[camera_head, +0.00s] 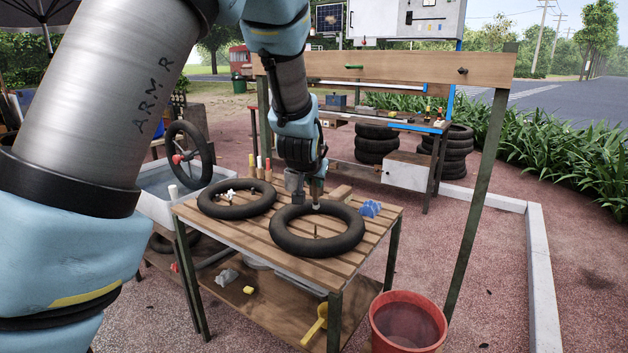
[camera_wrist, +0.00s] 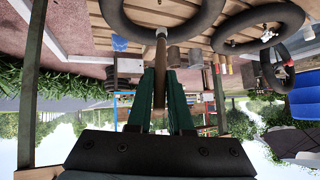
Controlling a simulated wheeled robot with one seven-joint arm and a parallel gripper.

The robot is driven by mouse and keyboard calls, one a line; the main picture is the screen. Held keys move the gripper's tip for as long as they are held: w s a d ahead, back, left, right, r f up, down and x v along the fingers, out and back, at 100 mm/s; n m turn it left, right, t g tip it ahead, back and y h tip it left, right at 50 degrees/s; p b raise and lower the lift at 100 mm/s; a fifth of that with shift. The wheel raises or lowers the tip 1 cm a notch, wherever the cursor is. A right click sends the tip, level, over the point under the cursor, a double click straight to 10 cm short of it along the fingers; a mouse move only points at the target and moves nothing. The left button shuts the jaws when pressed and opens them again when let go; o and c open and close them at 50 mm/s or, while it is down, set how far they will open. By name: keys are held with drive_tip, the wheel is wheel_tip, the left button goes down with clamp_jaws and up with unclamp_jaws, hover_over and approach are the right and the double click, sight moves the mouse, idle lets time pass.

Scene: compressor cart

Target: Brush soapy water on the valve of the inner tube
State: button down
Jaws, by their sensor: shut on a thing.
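A black inner tube (camera_head: 340,243) lies flat on the slatted wooden table, nearest the front right. A second tube (camera_head: 215,205) lies behind it to the left, with a small white piece at its inner side. My gripper (camera_head: 317,188) is above the far rim of the front tube, shut on a slim brush that points down. In the wrist view my green fingers (camera_wrist: 165,98) hold the brush handle (camera_wrist: 161,52), which reaches to the tube (camera_wrist: 165,30). I cannot tell whether the brush tip touches the tube. A thin upright stem (camera_head: 315,232) shows inside the front tube; whether it is the valve is unclear.
Several coloured-top bottles (camera_head: 258,165) stand at the back. A red bucket (camera_head: 408,322) is on the ground at front right. A water trough (camera_head: 155,185) stands left. A wooden beam (camera_head: 400,68) crosses above.

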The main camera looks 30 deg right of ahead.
drive_tip(key=shift+f+b, duration=1.4)
drive_tip(key=shift+f, duration=0.7)
drive_tip(key=shift+s, duration=0.2)
drive_tip(key=shift+w+a, duration=0.15)
drive_tip(key=shift+w, duration=0.25)
drive_tip(key=shift+s, duration=0.2)
drive_tip(key=shift+r+p, duration=3.75)
drive_tip(key=shift+r, duration=0.8)
